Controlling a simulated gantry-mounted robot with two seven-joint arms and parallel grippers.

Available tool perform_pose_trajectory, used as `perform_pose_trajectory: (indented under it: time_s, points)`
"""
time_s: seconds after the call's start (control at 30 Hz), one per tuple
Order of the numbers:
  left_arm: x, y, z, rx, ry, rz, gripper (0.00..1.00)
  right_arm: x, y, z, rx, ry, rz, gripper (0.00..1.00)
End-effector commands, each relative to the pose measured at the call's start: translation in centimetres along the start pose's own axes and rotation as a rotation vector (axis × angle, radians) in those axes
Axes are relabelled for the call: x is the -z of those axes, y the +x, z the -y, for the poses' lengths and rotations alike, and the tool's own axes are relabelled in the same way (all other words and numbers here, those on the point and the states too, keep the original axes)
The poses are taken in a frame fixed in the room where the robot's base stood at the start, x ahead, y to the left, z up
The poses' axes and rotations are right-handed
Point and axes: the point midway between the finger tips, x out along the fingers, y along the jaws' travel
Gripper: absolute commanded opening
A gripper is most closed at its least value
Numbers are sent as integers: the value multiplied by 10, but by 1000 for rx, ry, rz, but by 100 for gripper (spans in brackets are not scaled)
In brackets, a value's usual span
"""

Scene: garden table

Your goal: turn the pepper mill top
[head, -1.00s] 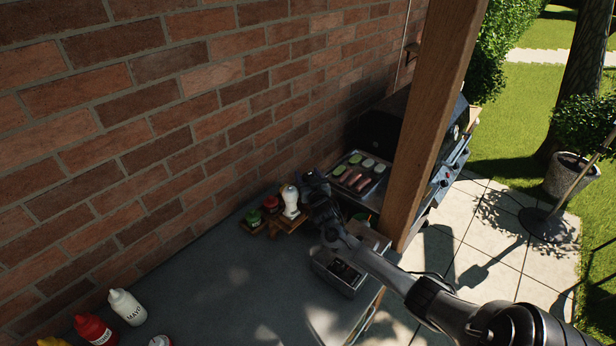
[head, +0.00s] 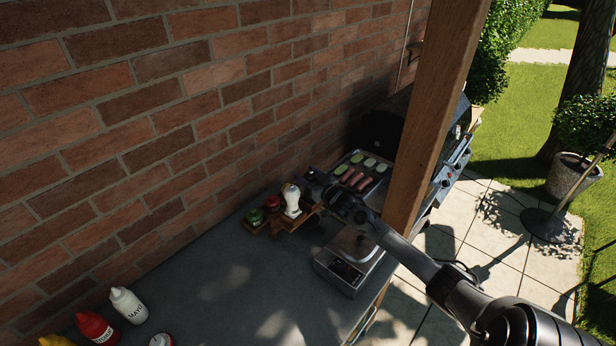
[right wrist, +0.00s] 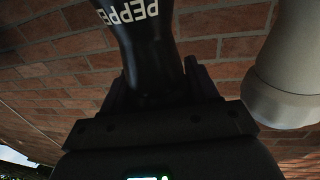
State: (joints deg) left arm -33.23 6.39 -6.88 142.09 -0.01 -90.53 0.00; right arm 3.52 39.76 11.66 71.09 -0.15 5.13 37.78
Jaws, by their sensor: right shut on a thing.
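The black pepper mill with white lettering (right wrist: 150,50) stands between my right gripper's fingers in the right wrist view. My right gripper (right wrist: 157,82) is shut on it, one finger on each side. In the head view my right gripper (head: 313,184) is at the far end of the counter, just right of the white mill (head: 291,200). The pepper mill is dark and mostly hidden by the gripper there. The white mill also shows close on the right in the right wrist view (right wrist: 285,85), apart from the fingers. My left gripper is not in view.
A small wooden rack (head: 257,228) holds a green-topped jar (head: 254,217) and a red-topped jar (head: 271,206). A tray of food (head: 352,180) lies beyond, near a wooden post (head: 425,130). Squeeze bottles (head: 128,305) stand front left. The middle counter is clear.

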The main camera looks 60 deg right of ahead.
Motion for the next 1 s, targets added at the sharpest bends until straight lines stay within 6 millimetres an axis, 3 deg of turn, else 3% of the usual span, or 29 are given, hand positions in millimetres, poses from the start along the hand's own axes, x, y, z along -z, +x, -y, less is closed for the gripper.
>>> perform_pose_trajectory:
  time_s: [0.17, 0.2, 0.23, 0.67, 1.0]
  points:
    - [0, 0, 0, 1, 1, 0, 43, 0, 0, 0, -1, 0, 1, 29]
    - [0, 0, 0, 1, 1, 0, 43, 0, 0, 0, -2, 1, 0, 62]
    - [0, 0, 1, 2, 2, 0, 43, 0, 0, 0, -2, 0, 0, 67]
    - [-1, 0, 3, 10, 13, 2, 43, -1, -5, 0, -3, 0, 1, 68]
    - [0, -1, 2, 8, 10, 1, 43, -2, -46, 1, -2, 0, 3, 68]
